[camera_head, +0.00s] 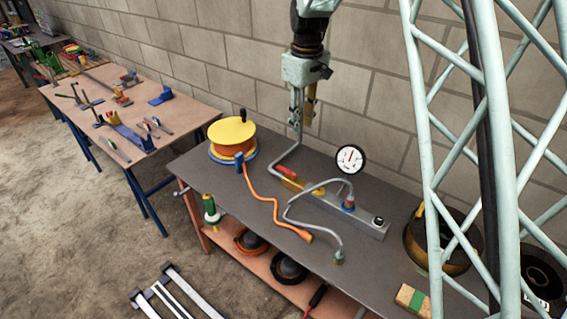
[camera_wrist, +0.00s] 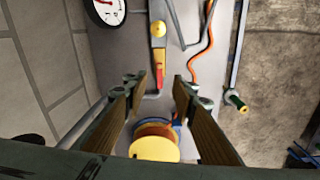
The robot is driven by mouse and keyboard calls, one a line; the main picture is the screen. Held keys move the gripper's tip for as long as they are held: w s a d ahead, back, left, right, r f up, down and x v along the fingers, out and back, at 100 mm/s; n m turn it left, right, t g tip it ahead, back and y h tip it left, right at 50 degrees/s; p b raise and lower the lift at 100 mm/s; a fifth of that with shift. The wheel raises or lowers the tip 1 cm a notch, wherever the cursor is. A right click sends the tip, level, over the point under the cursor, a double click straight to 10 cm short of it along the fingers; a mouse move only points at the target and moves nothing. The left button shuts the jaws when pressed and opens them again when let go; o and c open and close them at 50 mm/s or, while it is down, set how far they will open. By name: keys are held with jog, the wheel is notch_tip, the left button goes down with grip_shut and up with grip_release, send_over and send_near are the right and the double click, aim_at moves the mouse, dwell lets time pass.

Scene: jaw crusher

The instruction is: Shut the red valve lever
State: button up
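The red valve lever (camera_head: 286,171) sits on a yellow valve body (camera_head: 291,185) at the left end of a grey metal bar on the dark workbench. It points roughly along the bar. In the wrist view the red lever (camera_wrist: 160,75) lies ahead of the fingertips, in line with the gap between them. My gripper (camera_head: 303,126) hangs fingers down above the bench, near the wall, and is apart from the lever. In the wrist view my gripper (camera_wrist: 160,84) has its two fingers spread wide with nothing held between them.
A yellow-topped orange reel (camera_head: 233,132) stands left of the valve, with an orange hose (camera_head: 264,199). A gauge (camera_head: 351,159) and a bent grey hose (camera_head: 296,211) rise from the bar. The block wall is close behind. A lattice frame (camera_head: 487,150) blocks part of the right.

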jog(key=n+p, duration=0.2)
jog(key=p, duration=0.1)
send_over(284, 169)
notch_tip(284, 169, down, 11)
jog(key=shift+w+a+g, duration=0.1)
jog(key=shift+g, duration=0.2)
jog(key=shift+f, duration=6.85)
grip_shut()
